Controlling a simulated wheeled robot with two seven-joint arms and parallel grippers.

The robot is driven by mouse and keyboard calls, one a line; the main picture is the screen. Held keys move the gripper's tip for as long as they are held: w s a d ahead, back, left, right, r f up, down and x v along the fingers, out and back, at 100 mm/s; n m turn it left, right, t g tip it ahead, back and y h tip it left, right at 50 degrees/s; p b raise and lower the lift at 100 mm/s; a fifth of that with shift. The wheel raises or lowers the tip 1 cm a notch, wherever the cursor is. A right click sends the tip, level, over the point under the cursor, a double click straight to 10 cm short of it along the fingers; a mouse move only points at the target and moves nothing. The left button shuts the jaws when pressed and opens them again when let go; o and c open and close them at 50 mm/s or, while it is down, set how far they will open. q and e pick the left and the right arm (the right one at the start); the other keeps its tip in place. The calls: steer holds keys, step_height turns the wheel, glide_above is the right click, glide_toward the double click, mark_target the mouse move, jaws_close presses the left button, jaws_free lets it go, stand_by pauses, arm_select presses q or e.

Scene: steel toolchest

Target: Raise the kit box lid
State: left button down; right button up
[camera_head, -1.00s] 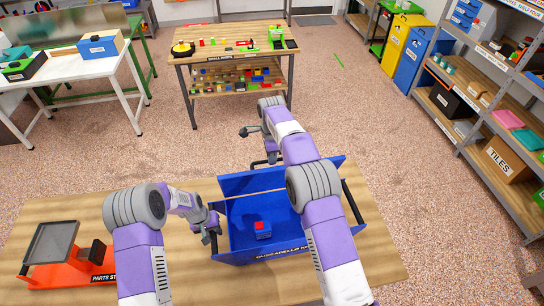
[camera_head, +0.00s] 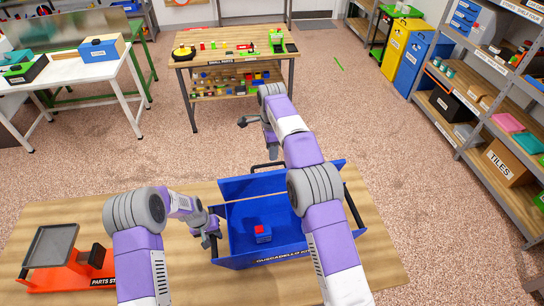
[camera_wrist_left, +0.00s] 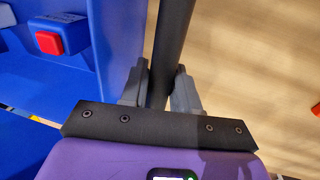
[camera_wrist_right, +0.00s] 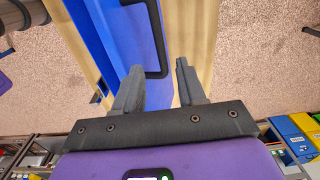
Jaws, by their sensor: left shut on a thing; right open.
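The blue kit box (camera_head: 262,258) stands on the wooden table with its inside showing. Its blue lid panel (camera_head: 245,186) is at the far side, swung away from the opening; its exact angle is hard to tell. A black lid handle (camera_wrist_right: 153,45) is on it. My left gripper (camera_head: 213,236) is shut on the box's black left side handle (camera_wrist_left: 172,45). My right gripper (camera_head: 272,154) is open and empty above the far side, with the lid handle ahead of its fingers in the right wrist view (camera_wrist_right: 157,82).
A small blue block with a red top (camera_head: 262,233) sits inside the box. An orange parts stand with a grey tray (camera_head: 50,245) is at the table's left. The tabletop (camera_head: 150,200) is otherwise mostly clear. A shelf rack (camera_head: 490,135) stands at the right.

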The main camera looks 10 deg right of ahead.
mark_target(262, 167)
steer(key=shift+r, duration=0.9)
steer(key=shift+c, duration=0.3)
steer(key=shift+s+a, duration=0.1)
steer(key=shift+c, duration=1.1)
steer(key=shift+a, duration=0.25)
steer(key=shift+c, duration=1.2)
steer(key=a, duration=0.1)
steer(key=s+a+t+h, duration=0.1)
steer(key=a, duration=0.1)
steer(key=s+a+h, duration=0.1)
steer(key=shift+a+n+t, duration=0.3)
steer(key=shift+a, duration=0.1)
jaws_close()
steer(key=s, duration=0.1)
steer(key=s+a+t+h, duration=0.1)
steer(key=s+r+t, duration=0.1)
steer(key=shift+s+a+h, duration=0.15)
steer(key=shift+a+h, duration=0.2)
steer(key=shift+h, duration=0.05)
steer(key=shift+t, duration=0.6)
steer(key=x, duration=0.6)
steer(key=s+x, duration=0.1)
steer(key=x, duration=0.2)
steer(key=shift+d+f, duration=0.2)
steer(key=shift+d, duration=0.05)
